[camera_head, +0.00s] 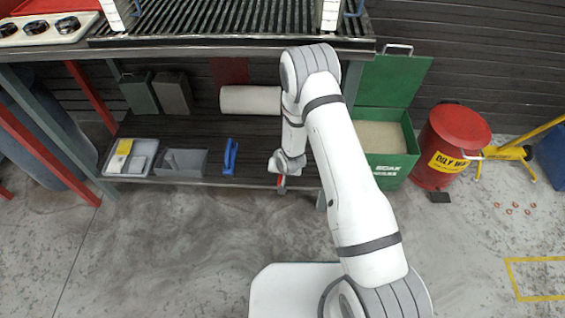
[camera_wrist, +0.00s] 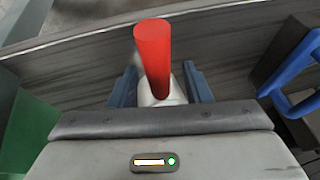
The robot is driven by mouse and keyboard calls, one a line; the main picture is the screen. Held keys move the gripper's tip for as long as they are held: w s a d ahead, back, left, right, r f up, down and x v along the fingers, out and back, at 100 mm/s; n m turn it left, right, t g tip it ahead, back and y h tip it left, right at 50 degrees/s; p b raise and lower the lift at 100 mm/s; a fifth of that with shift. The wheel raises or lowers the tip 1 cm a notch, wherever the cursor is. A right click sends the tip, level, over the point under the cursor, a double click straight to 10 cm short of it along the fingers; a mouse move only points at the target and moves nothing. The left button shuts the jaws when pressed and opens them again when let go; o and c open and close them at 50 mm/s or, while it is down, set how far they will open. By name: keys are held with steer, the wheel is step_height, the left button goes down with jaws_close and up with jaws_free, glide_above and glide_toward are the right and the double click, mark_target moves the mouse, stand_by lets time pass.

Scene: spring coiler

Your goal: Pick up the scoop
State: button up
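The scoop (camera_wrist: 153,58) shows in the wrist view as a red cylindrical handle with a pale part at its lower end. The rest of it is hidden behind my gripper's body. My gripper (camera_wrist: 160,88) has its two blue-grey fingers apart, one on each side of the scoop, with gaps visible beside the handle. In the head view my gripper (camera_head: 279,172) is low at the right front of the shelf under the table, and a bit of the red handle (camera_head: 282,182) shows just below it.
A blue-handled item (camera_head: 230,157) stands left of my gripper; its blue handle also shows in the wrist view (camera_wrist: 295,80). A grey bin (camera_head: 182,163) and a pale tray (camera_head: 130,158) are farther left. A white roll (camera_head: 250,100) lies behind. A green bin (camera_head: 385,150) and a red can (camera_head: 452,145) stand right.

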jaws_close()
steer(key=shift+r, duration=0.1)
stand_by(0.4)
